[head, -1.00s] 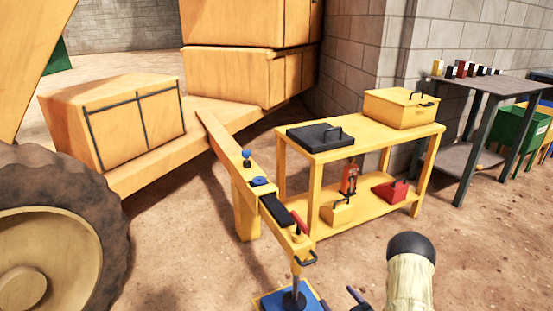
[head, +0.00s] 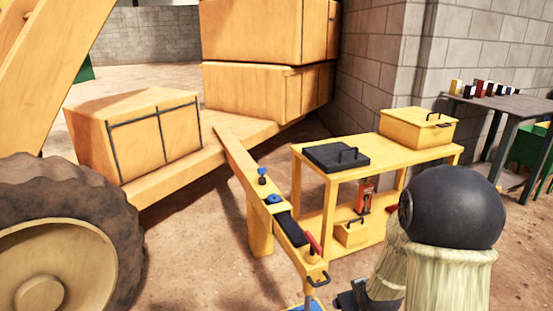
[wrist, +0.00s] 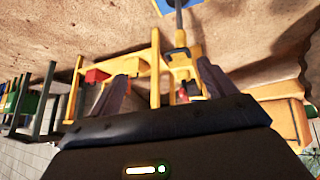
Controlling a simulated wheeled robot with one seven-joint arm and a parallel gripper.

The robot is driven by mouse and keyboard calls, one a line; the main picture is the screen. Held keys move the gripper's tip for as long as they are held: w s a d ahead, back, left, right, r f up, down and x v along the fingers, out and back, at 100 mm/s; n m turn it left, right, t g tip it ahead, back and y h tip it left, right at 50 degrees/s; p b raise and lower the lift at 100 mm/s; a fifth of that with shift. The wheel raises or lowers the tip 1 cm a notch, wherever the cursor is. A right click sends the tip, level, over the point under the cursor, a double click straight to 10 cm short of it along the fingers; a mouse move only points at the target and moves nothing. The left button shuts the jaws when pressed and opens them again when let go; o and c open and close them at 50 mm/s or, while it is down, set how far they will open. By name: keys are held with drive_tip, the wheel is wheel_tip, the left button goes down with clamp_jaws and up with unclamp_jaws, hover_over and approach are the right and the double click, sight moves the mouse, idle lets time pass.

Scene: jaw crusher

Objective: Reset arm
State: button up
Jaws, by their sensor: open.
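My gripper (wrist: 165,100) shows in the wrist view with its two dark fingers spread apart and nothing between them. In the head view my arm rises at the lower right, and a dark part of my gripper (head: 353,297) shows at the bottom, partly cut off. The gripper is in front of the yellow drawbar (head: 250,180) and the yellow workbench (head: 375,165), apart from both as far as I can tell. The wrist view is turned over, with the ground at the top and the workbench (wrist: 155,70) beyond the fingers.
A black case (head: 335,157) and a yellow toolbox (head: 418,128) sit on the workbench. A large tyre (head: 80,215) stands at the left. A grey table (head: 510,103) with several small items is at the far right. Bare ground (head: 190,260) lies between tyre and drawbar.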

drive_tip(key=s+a+r+m+g+p, duration=0.1)
drive_tip(key=s+a+r+g, duration=0.15)
drive_tip(key=s+r, duration=0.35)
drive_tip(key=s+a+r+m+g+p, duration=0.1)
drive_tip(key=s+a+r+g, duration=0.15)
drive_tip(key=s, duration=0.65)
wheel_tip(320, 180, up, 37)
drive_tip(key=p, duration=3.7)
drive_tip(key=shift+w+r, duration=0.2)
